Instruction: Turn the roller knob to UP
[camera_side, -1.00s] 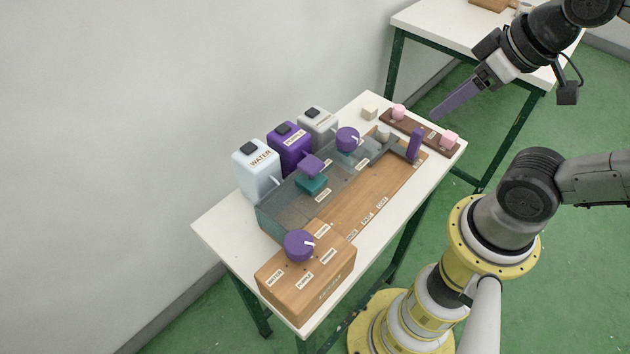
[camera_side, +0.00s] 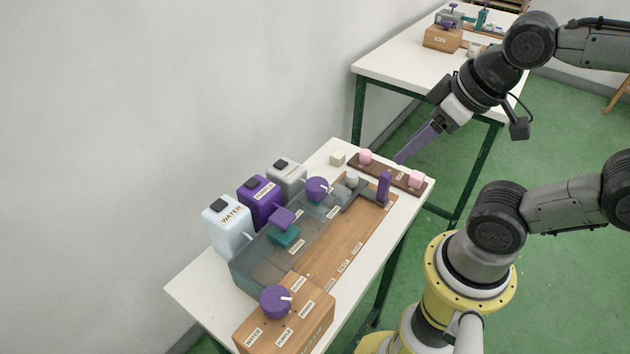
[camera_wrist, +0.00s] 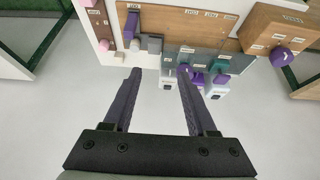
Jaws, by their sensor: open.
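Two round purple knobs with white pointer marks show in the side view. One knob (camera_side: 317,188) sits at the far end of the grey-teal tray unit, beside the grey roller parts. The other knob (camera_side: 275,301) sits on the wooden box (camera_side: 312,318) at the near end, among labels including WATER and PURPLE. I cannot read an UP label at either one.
White, purple and grey containers (camera_side: 227,226) line the wall side. An upright purple handle (camera_side: 384,187) stands near the far end, close to a dark strip (camera_side: 398,178) with pink blocks (camera_side: 416,179). A purple-topped button (camera_side: 281,218) sits mid-unit. A second table (camera_side: 400,75) stands behind.

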